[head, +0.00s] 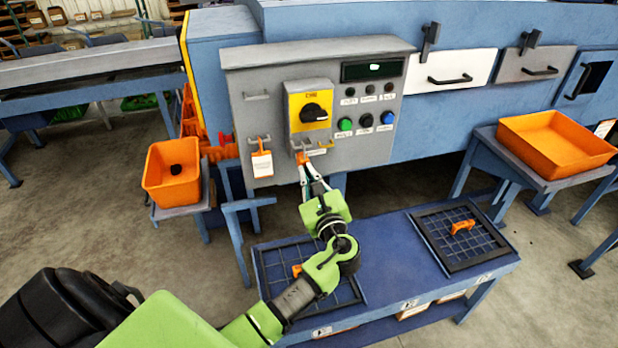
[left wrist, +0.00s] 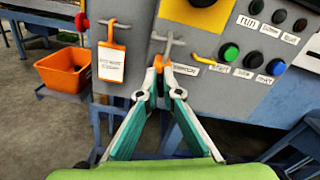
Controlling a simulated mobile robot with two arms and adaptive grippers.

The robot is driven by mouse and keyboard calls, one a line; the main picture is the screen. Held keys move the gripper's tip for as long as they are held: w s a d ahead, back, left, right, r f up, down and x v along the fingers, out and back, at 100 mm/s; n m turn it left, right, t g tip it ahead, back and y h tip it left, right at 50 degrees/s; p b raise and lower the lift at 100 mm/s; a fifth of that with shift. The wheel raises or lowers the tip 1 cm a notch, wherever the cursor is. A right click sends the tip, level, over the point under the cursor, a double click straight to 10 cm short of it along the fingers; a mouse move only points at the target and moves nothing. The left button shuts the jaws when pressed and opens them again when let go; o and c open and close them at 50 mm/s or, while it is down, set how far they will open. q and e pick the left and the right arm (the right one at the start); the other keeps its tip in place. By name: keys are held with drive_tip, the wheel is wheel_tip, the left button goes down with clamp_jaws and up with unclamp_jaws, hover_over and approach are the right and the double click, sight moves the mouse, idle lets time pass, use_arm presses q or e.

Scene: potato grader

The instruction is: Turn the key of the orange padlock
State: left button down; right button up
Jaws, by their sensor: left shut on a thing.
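The orange padlock (head: 303,157) is a small orange piece at the grey hasp (left wrist: 168,43) below the yellow switch plate (head: 311,106) on the grey control panel. My left gripper (left wrist: 158,70) reaches up to it, with both fingertips closed on the orange piece. The fingertips hide most of it, and I cannot make out a key. An orange tag holder with a white card (head: 262,163) hangs from another hasp to the left. It also shows in the left wrist view (left wrist: 111,62). My right gripper is not in view.
A yellow hook-like piece (left wrist: 204,59) sits right of the hasp, near the green button (left wrist: 229,53). Below stands a blue bench (head: 390,250) with two black grids (head: 430,232), orange pieces on them. Orange bins stand left (head: 160,195) and right (head: 520,140).

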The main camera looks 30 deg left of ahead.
use_arm(q)
drive_tip(key=shift+s+a+f+n+b, duration=0.1)
drive_tip(key=shift+f+n+b, duration=0.1)
drive_tip(key=shift+n+b, duration=2.1)
drive_tip(key=shift+s+a+f+n+b, duration=0.1)
drive_tip(key=shift+s+f+n+b, duration=0.1)
drive_tip(key=shift+n+b, duration=2.05)
drive_tip(key=shift+s+a+f+n+b, duration=0.1)
drive_tip(key=shift+f+n+b, duration=0.1)
drive_tip(key=shift+n+b, duration=2.05)
drive_tip(key=shift+n+p, duration=0.4)
drive_tip(key=shift+n, duration=0.1)
drive_tip(key=c, duration=2.2)
unclamp_jaws()
drive_tip(key=shift+w+r, duration=0.1)
